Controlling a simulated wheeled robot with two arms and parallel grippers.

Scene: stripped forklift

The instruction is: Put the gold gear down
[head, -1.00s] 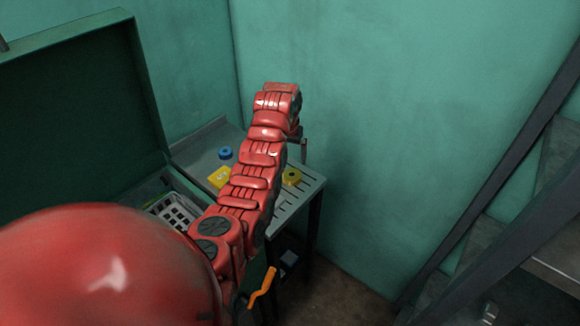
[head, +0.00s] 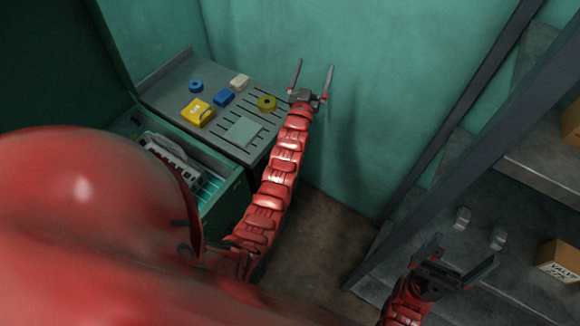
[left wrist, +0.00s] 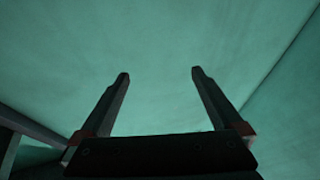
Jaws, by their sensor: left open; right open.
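The gold gear (head: 267,103), a yellow ring with a dark hole, lies on the slotted part of the grey bench top (head: 165,75) in the head view. My left gripper (head: 313,72) is open and empty, to the right of the gear and apart from it, in front of the green wall. In the left wrist view the left gripper (left wrist: 160,75) shows two spread fingers with only wall between them. My right gripper (head: 462,262) is open at the lower right, near the shelf, with nothing seen between its fingers.
A blue ring (head: 196,86), a yellow box (head: 197,112), a blue block (head: 224,98), a beige block (head: 240,82) and a pale flat plate (head: 244,131) share the bench. A green chest (head: 226,198) stands open before it. A grey shelf (head: 545,165) with cardboard boxes is at right.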

